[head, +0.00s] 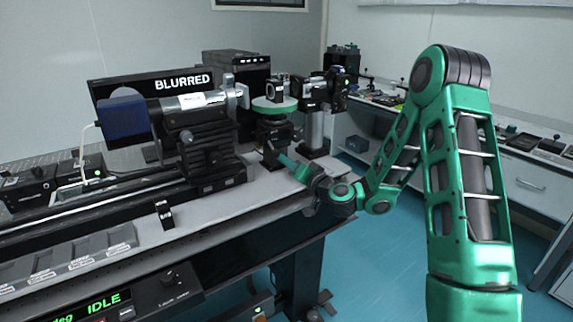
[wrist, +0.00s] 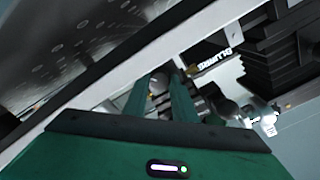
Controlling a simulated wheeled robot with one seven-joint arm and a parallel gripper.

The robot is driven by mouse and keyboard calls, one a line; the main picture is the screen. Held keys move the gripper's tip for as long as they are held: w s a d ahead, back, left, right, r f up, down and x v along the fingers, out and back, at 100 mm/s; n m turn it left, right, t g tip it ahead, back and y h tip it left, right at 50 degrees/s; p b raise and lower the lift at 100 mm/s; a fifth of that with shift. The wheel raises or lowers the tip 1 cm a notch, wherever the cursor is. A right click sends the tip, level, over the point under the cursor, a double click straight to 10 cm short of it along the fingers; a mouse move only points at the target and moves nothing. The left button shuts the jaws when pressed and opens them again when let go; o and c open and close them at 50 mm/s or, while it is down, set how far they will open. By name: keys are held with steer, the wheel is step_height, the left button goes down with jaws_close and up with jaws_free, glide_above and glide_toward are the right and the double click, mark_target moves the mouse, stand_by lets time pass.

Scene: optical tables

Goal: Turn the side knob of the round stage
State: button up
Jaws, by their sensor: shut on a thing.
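My gripper (head: 274,150) reaches in from the right, low against the front of this mount. In the wrist view my two green fingers (wrist: 160,86) are closed around a small grey rounded knob (wrist: 157,83), the side knob. Most of the knob is hidden between the fingers, and in the head view it is too small to make out. How far it is turned cannot be told.
A grey cylinder unit (head: 195,101) on a black carriage stands left of the stage. A black optic mount (head: 318,92) on a post stands close at its right. A screen reading "BLURRED" (head: 181,82) is behind. Blue floor (head: 375,270) is open at the right.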

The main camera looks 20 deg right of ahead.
steer(key=shift+d+m, duration=0.15)
steer(key=shift+m, duration=0.45)
steer(key=o, duration=1)
steer(key=shift+o, duration=0.2)
steer(key=shift+s, duration=0.1)
